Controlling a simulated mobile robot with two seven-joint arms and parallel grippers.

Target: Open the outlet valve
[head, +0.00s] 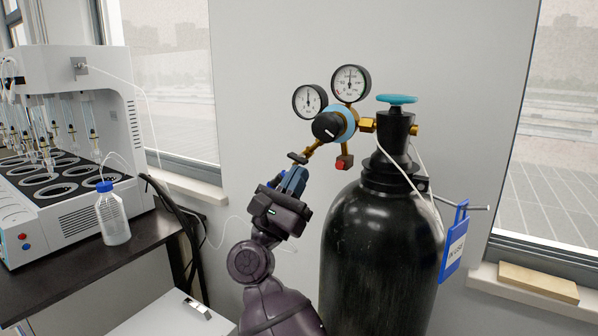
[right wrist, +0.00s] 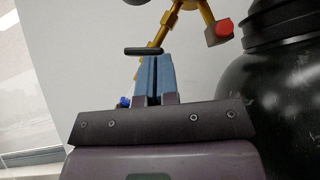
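The outlet valve (head: 297,158) is a small black handle on the brass outlet branch at the lower left of the regulator (head: 334,124). In the right wrist view the handle (right wrist: 144,50) lies crosswise just beyond the fingertips. My right gripper (head: 293,181) is below the handle and points up at it. Its blue fingers (right wrist: 154,76) are together with only a thin dark seam between them, and nothing shows held. Whether the tips touch the handle I cannot tell. My left gripper is not in view.
The black gas cylinder (head: 378,245) stands right of my arm, with a teal top handwheel (head: 397,99). Two gauges (head: 308,101) (head: 350,83) and a red-capped fitting (head: 344,162) are near. A bench (head: 140,240) with a distiller (head: 75,190) and bottle (head: 112,215) is at left.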

